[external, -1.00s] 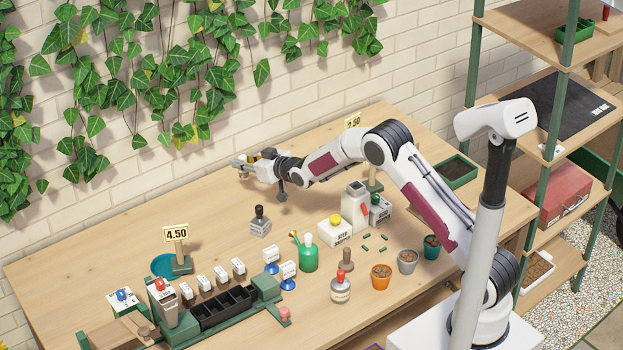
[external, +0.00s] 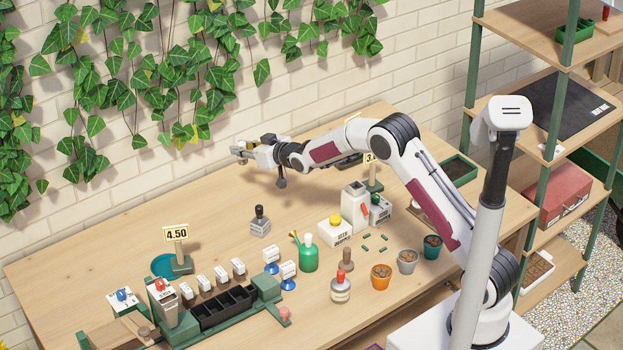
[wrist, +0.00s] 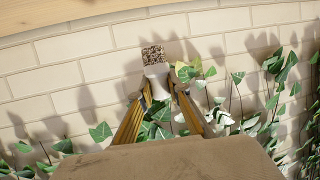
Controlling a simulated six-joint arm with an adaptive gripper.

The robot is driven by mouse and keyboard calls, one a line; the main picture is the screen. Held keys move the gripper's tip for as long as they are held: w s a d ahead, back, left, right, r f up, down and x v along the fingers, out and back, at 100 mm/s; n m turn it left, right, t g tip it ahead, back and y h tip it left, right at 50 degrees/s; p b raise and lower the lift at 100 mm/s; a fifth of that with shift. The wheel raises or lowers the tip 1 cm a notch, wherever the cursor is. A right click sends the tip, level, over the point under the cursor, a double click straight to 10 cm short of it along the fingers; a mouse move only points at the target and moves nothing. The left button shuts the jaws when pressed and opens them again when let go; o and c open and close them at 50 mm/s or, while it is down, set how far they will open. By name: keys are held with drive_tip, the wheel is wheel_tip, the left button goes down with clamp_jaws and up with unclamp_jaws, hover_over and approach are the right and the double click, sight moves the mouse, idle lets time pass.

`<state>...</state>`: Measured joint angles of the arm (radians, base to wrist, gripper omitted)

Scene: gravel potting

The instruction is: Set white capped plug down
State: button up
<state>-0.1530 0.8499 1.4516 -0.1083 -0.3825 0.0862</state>
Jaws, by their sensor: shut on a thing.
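The white capped plug shows in the wrist view as a speckled brown block (wrist: 153,54) with a white cap (wrist: 157,82). My gripper (wrist: 158,88) is shut on the white part, with one finger on each side. The speckled block sticks out beyond the fingertips. In the external view my gripper (external: 240,151) is held out level over the back left of the wooden table (external: 120,225), near the brick wall. The plug is too small there to make out clearly.
A grey block with a black knob (external: 260,222) stands on the table in front of the gripper. A green rack with a black tray (external: 222,308), a green bottle (external: 308,256) and small pots (external: 381,277) stand nearer the front. The back left tabletop is clear.

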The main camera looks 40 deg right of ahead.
drive_tip(key=s+d+r+m+g+h, duration=0.2)
drive_tip(key=s+d+m+h, duration=0.75)
drive_tip(key=s+d, duration=0.85)
drive_tip(key=s+d+f+m+g+h, duration=0.1)
drive_tip(key=s+d+m+g+h, duration=0.2)
drive_tip(key=s+d, duration=0.55)
drive_tip(key=s+d+f+m+g+h, duration=0.1)
drive_tip(key=s+d+m+g+h, duration=0.35)
drive_tip(key=s, duration=0.75)
drive_tip(key=shift+n+t+y, duration=0.55)
drive_tip(key=shift+n+y, duration=0.05)
drive_tip(key=shift+y, duration=0.2)
drive_tip(key=shift+w+d+f, duration=0.1)
drive_tip(key=shift+d+f, duration=0.05)
drive_tip(key=shift+f, duration=0.6)
drive_tip(key=shift+w+d+f, duration=0.1)
drive_tip(key=shift+d+f, duration=0.1)
drive_tip(key=shift+f, duration=0.55)
drive_tip(key=shift+w+d+f, duration=0.1)
drive_tip(key=shift+d+f, duration=0.05)
drive_tip(key=shift+f, duration=0.6)
drive_tip(key=shift+f, duration=0.1)
drive_tip(key=shift+f, duration=2.8)
drive_tip(key=shift+f, duration=2.1)
drive_tip(key=shift+f, duration=0.1)
